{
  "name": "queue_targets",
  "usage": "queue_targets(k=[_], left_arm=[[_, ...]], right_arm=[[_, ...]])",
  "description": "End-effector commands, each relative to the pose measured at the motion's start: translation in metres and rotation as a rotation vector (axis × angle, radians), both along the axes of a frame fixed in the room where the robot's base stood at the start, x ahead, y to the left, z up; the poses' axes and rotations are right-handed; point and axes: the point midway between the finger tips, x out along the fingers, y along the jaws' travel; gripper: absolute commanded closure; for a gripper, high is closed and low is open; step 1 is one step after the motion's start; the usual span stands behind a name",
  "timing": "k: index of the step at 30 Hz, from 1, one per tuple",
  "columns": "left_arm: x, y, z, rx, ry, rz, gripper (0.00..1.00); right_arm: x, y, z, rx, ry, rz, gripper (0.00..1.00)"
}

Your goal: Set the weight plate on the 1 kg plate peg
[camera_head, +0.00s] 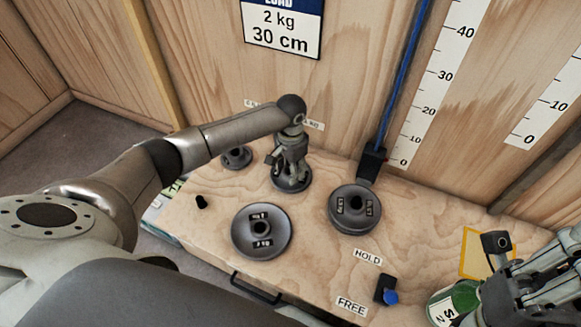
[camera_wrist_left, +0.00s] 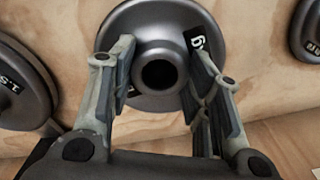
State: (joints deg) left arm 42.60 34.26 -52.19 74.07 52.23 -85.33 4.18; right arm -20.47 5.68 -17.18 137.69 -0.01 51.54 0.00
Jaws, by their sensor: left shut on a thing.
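A small dark weight plate (camera_head: 292,184) is at the back of the wooden bench, below my left gripper (camera_head: 291,165). In the left wrist view the plate (camera_wrist_left: 165,17) fills the middle, and the left gripper's (camera_wrist_left: 160,80) fingers are shut on its raised round hub, one on each side. The hub has a dark hole. The plate looks level and at or close to the bench top; I cannot tell whether it touches. A partly hidden "KG" label (camera_head: 312,124) is on the wall behind the gripper. No peg shows under the plate. My right gripper (camera_head: 540,290) is at the lower right, its fingers unclear.
A larger plate (camera_head: 245,236) lies in front, a smaller one (camera_head: 236,160) back left, and a thick plate or stack (camera_head: 354,225) to the right, near a blue cord's black block (camera_head: 372,163). A green cylinder (camera_head: 462,296) and a blue knob (camera_head: 390,297) are at front right.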

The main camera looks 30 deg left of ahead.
Motion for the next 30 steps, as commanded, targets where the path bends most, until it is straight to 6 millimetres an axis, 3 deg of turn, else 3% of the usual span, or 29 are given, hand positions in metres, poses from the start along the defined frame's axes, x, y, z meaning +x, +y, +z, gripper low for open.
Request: queue_targets(k=[25, 26, 27, 30], left_arm=[[0.002, -0.001, -0.010, -0.003, -0.004, -0.001, 1.00], [0.002, -0.001, -0.010, -0.002, -0.005, -0.001, 0.53], [0.002, -0.001, -0.010, -0.002, -0.005, -0.001, 0.47], [0.001, -0.001, -0.010, -0.002, -0.004, -0.001, 0.46]], right_arm=[[0.000, 0.000, -0.001, -0.001, -0.012, 0.000, 1.00], [0.000, 0.000, -0.001, -0.001, -0.013, 0.000, 1.00], [0.000, 0.000, 0.000, -0.001, -0.013, 0.000, 1.00], [0.000, 0.000, 0.000, -0.001, -0.014, 0.001, 1.00]])
